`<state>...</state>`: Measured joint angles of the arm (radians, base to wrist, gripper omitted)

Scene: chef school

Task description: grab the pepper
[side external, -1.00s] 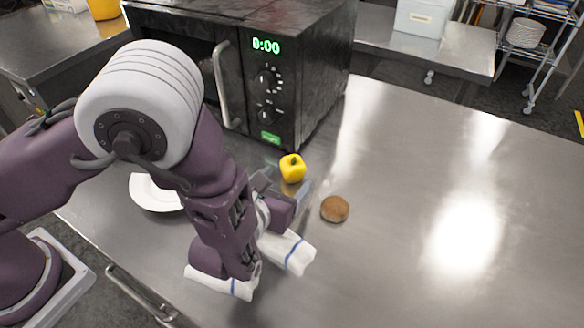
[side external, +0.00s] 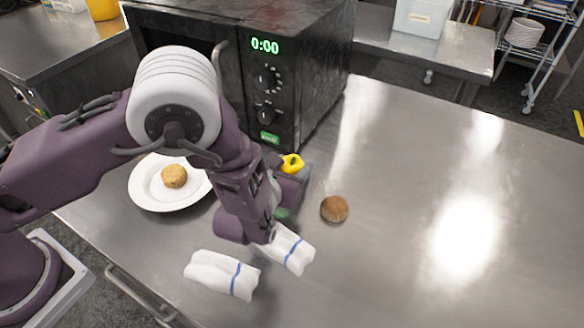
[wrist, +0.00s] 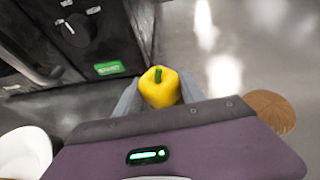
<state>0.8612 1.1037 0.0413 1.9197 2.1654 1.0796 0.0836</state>
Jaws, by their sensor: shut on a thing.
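The yellow pepper (side external: 291,163) with a green stem is at the front of the black microwave. In the wrist view the pepper (wrist: 160,87) sits between the two fingers of my gripper (wrist: 160,98), which is shut on it. In the side view my gripper (side external: 292,176) covers the lower part of the pepper. I cannot tell whether the pepper still touches the counter.
The black microwave (side external: 300,80) stands close behind the pepper. A brown bun (side external: 334,209) lies to the right. A white plate (side external: 146,196) holding a round tan item (side external: 174,176) is at left. Two white cloths (side external: 222,273) lie in front. The counter's right side is clear.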

